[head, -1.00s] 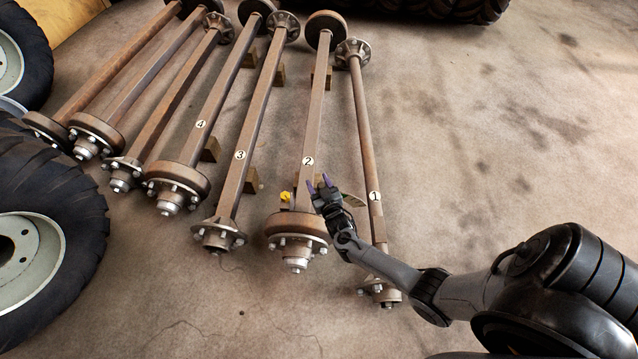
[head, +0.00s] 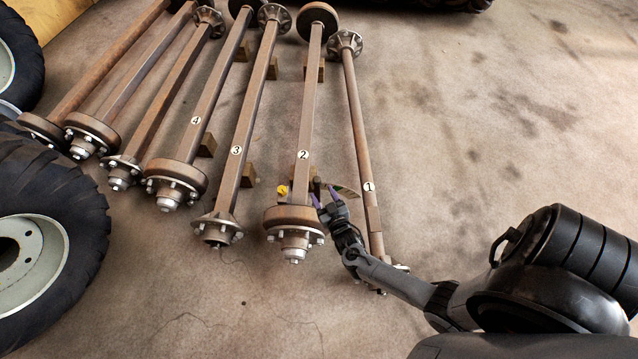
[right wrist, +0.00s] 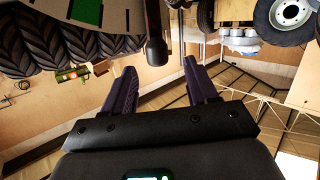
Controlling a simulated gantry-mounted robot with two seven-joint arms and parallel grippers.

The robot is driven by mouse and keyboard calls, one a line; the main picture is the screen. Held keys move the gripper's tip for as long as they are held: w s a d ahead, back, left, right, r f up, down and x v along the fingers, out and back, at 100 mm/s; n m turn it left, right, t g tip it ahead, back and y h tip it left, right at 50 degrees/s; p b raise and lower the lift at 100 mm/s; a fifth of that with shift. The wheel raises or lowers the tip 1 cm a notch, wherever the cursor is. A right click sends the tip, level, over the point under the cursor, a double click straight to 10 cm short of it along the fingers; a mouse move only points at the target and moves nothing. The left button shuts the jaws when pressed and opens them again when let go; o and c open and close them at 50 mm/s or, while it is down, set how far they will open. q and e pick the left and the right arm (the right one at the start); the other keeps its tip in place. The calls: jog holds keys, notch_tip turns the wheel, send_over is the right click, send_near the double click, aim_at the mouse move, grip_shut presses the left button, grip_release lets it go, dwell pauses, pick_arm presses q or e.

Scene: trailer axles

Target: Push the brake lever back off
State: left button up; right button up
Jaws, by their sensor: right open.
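Axle 2 (head: 307,125) lies on the floor with a rusty brake drum (head: 291,217) at its near end. A short dark upright piece, apparently the brake lever (head: 317,184), stands just right of the axle above the drum. In the right wrist view, the lever's dark rounded end (right wrist: 157,52) shows beyond and between the fingertips. My right gripper (head: 324,196) is open with purple fingers, close to the lever. It also shows in the right wrist view (right wrist: 160,80), with nothing seen gripped. Contact with the lever cannot be told. My left gripper is out of view.
A yellow round piece (head: 282,190) sits left of axle 2. A thin plate with green (head: 343,191) lies between axle 2 and axle 1 (head: 361,135). Axle 3 (head: 249,130) and more axles lie left. A large tyre (head: 85,225) stands far left.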

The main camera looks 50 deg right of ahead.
jog(key=shift+v, duration=0.85)
